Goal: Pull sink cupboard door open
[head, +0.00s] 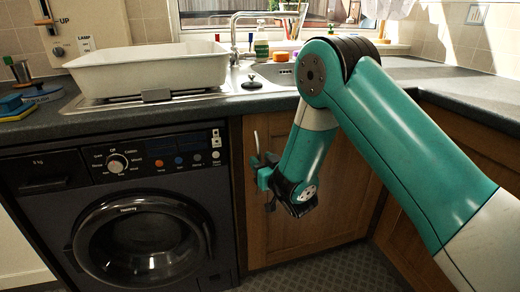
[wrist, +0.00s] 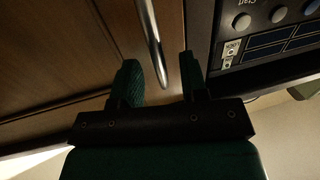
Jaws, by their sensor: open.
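The sink cupboard door (head: 325,190) is brown wood with a panelled front, under the worktop and to the right of the washing machine. It looks shut. Its slim metal bar handle (head: 256,142) stands upright near the door's left edge. My gripper (head: 261,166) is in front of that edge, at the handle's lower part. In the wrist view the handle (wrist: 151,35) runs down into the gap between the two dark green fingers of my gripper (wrist: 160,68). The fingers are open, with space on both sides of the bar. I cannot tell whether either touches it.
A dark washing machine (head: 125,205) stands close on the left; its control panel (wrist: 265,35) is beside one finger in the wrist view. A white basin (head: 150,70) sits on the drainer. Another cupboard (head: 470,160) closes off the right. Patterned floor (head: 320,270) in front is clear.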

